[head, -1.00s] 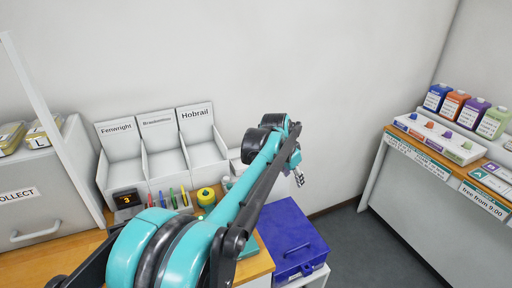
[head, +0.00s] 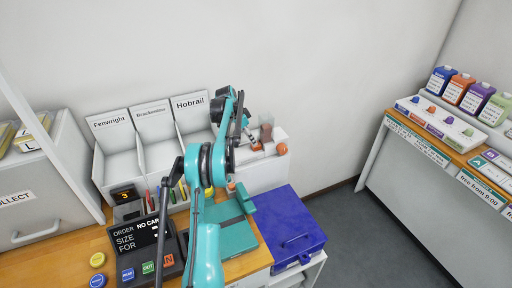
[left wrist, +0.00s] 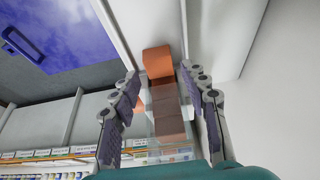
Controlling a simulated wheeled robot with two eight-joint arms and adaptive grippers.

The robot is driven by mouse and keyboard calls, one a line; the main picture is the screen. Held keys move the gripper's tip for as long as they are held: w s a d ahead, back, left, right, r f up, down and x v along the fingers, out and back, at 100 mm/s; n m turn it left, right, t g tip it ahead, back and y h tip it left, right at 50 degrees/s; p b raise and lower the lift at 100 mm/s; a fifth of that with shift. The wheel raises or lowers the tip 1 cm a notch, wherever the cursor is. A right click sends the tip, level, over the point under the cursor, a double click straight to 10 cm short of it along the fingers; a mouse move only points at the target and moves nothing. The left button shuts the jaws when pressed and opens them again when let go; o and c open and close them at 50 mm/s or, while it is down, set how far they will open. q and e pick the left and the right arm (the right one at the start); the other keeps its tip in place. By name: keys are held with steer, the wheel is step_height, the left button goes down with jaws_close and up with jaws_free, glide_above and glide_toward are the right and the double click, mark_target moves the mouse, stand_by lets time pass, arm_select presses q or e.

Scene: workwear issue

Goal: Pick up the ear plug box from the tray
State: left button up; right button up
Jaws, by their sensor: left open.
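My left gripper (head: 254,142) is open at the white tray-like unit (head: 262,176) by the wall, behind the blue case. A small see-through box with a brownish-orange tint (head: 266,130) stands there, just beside the fingers; I take it for the ear plug box, though no label is readable. An orange rounded piece (head: 282,149) is at its right. In the left wrist view, the open fingers (left wrist: 163,78) lie on either side of a clear brownish box (left wrist: 170,112), with an orange block (left wrist: 158,62) beyond it. Contact cannot be told. My right gripper is not in view.
A blue case (head: 292,232) sits on a low white stand at the right. A teal folder-like item (head: 232,228), an order display (head: 140,235) and pens are on the wooden desk. Labelled white bins (head: 160,155) stand behind. A side counter (head: 440,155) holds several bottles.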

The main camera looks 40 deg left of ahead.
arm_select(q)
steer(key=b+x, duration=0.1)
steer(key=x, duration=0.3)
steer(key=shift+w+d+f, duration=0.2)
steer(key=shift+w+f, duration=0.05)
steer(key=shift+f, duration=0.05)
steer(key=shift+r, duration=0.1)
steer(key=c, duration=0.6)
